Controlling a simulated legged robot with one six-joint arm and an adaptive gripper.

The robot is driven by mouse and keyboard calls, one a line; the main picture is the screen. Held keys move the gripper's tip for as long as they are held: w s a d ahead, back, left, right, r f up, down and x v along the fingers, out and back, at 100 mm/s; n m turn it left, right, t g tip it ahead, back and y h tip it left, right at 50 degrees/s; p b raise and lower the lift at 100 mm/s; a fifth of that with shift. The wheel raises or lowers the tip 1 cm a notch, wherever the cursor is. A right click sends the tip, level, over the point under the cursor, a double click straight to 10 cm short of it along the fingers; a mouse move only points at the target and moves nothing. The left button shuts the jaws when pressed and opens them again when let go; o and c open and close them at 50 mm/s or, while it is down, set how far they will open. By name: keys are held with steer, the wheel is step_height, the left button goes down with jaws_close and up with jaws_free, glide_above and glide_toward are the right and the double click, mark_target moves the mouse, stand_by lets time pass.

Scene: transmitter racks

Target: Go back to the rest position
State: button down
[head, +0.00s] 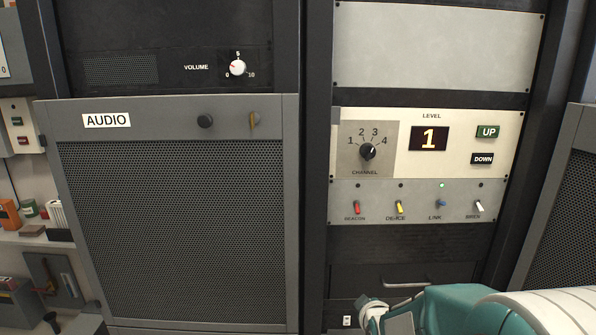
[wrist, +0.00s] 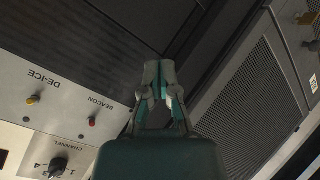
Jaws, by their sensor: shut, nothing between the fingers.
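My gripper (wrist: 160,70) shows in the wrist view with its two fingers together at the tips and nothing between them. It is in front of the dark rack surface, between the control panel on the left and the perforated door on the right. The gap to the rack cannot be judged. In the head view, part of my teal and white arm fills the lower right corner; the fingers are not clearly seen there.
The switch panel (head: 424,202) has several toggles and a lit green lamp above LINK. The level display (head: 429,139) reads 1, beside the channel knob (head: 367,152). The AUDIO door (head: 175,220) appears closed on the left. Shelves (head: 35,238) hold small items at far left.

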steer(key=s+r+m+g, duration=0.2)
steer(key=s+r+m, duration=0.1)
steer(key=s, duration=0.6)
steer(key=s+r+m+g, duration=0.2)
steer(key=s+r+m, duration=0.1)
steer(key=s, duration=0.7)
steer(key=s+r+m+g, duration=0.2)
steer(key=s+r, duration=0.3)
steer(key=s, duration=0.4)
steer(key=shift+s+m, duration=0.15)
steer(key=shift+m, duration=0.25)
